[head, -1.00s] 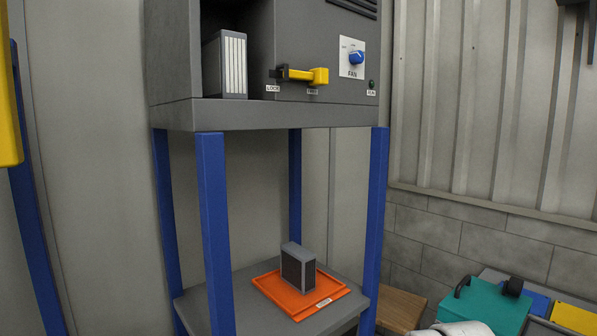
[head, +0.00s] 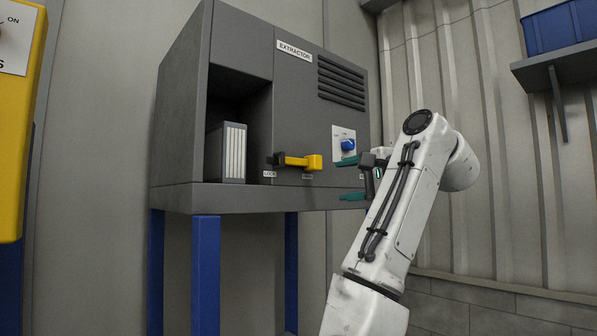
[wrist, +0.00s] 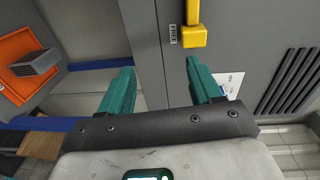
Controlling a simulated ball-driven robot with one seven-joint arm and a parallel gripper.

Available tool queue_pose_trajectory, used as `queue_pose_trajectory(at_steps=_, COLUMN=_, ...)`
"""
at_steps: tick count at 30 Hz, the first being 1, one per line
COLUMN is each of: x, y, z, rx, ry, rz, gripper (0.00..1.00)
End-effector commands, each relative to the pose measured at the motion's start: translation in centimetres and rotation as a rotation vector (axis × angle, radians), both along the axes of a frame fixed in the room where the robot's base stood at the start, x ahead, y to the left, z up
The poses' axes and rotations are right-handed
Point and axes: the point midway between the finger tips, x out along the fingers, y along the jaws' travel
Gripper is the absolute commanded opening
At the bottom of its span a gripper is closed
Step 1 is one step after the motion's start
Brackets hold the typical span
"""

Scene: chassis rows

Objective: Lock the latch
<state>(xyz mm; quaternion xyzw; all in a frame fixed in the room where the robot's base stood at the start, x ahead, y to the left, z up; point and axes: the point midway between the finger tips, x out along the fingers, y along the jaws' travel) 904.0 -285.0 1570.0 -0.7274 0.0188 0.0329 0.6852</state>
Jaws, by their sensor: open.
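The latch (head: 302,162) is a yellow handle with a black end on the front of the grey extractor (head: 240,197). It lies about level, its yellow knob to the right above a small label and its black end above the LOCK label (head: 269,174). In the wrist view the yellow knob (wrist: 195,38) is near a FREE label (wrist: 173,35). My gripper (head: 349,179) is open and empty, to the right of the latch and apart from it. Its two teal fingers also show in the wrist view (wrist: 160,75), with the knob beyond the right finger.
A filter block (head: 227,153) stands in the open bay left of the latch. A blue fan knob (head: 348,145) is close to the upper finger. An orange tray (wrist: 16,82) with a grey block (wrist: 36,62) is below. A shelf with a blue bin (head: 565,30) is at upper right.

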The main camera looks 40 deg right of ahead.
Motion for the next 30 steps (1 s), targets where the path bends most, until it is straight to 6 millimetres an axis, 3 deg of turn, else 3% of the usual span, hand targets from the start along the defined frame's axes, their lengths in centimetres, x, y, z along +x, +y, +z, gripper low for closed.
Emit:
queue_pose_trajectory(at_steps=1, x=-0.6, y=-0.1, z=1.7, rx=0.02, ry=-0.027, rz=0.005, gripper=0.64)
queue_pose_trajectory(at_steps=3, x=-1.2, y=-0.2, z=3.2, rx=0.044, ry=-0.053, rz=0.01, gripper=0.64)
queue_pose_trajectory(at_steps=10, x=-0.8, y=-0.3, z=4.6, rx=0.065, ry=-0.072, rz=0.017, gripper=0.64)
queue_pose_trajectory(at_steps=24, x=7.0, y=0.0, z=4.6, rx=0.063, ry=-0.069, rz=0.016, gripper=0.64)
queue_pose_trajectory(at_steps=30, x=8.8, y=0.1, z=4.5, rx=0.063, ry=-0.071, rz=0.015, gripper=0.64)
